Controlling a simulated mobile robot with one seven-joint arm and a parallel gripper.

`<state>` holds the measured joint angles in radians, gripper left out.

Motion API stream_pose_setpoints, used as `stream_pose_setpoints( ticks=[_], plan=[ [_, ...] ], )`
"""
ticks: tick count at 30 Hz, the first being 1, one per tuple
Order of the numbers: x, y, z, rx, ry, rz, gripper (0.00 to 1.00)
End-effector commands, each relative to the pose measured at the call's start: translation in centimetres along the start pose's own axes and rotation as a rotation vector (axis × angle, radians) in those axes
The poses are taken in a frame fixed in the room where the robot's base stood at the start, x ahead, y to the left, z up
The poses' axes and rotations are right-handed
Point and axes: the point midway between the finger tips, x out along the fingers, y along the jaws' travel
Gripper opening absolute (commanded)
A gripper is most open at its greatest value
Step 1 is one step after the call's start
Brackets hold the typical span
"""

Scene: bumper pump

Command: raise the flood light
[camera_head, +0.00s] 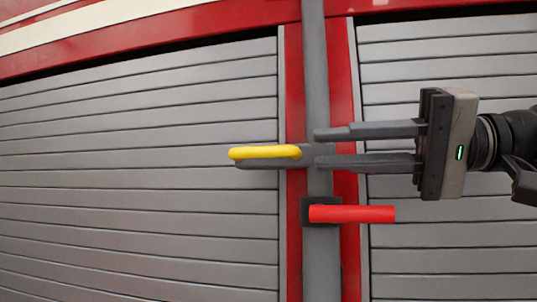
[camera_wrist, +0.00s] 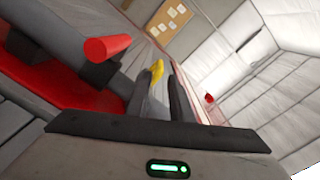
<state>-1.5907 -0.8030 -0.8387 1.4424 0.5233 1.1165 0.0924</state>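A grey vertical pole (camera_head: 322,240) runs up in front of the truck's red post; the flood light itself is not in view. A yellow handle (camera_head: 264,152) on a grey bracket sticks out to the left of the pole. Below it, a red handle (camera_head: 352,214) sticks out to the right from a dark collar on the pole. My gripper (camera_head: 318,148) comes from the right, fingers apart, its tips at the pole level with the yellow handle's bracket. In the wrist view the yellow handle (camera_wrist: 157,70) shows between the fingertips; contact cannot be told.
Grey slatted shutters (camera_head: 140,170) lie behind the pole on both sides. The red handle is just below my lower finger. In the wrist view a board with papers (camera_wrist: 168,20) and pale walls are far behind.

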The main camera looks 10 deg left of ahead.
Motion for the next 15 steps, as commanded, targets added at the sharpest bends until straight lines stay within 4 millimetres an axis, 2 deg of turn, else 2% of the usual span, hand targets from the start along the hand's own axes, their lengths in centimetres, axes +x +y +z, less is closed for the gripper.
stream_pose_setpoints(
  ticks=[1, 6, 12, 15],
  plan=[
    [1.2, 0.1, 0.2, 0.000, -0.004, 0.001, 0.20],
    [4.9, 0.0, 0.1, -0.001, -0.005, 0.000, 0.20],
    [8.0, 0.0, 0.1, -0.001, -0.002, 0.000, 0.20],
    [8.9, 0.0, 0.0, 0.000, -0.001, 0.000, 0.20]
  ],
)
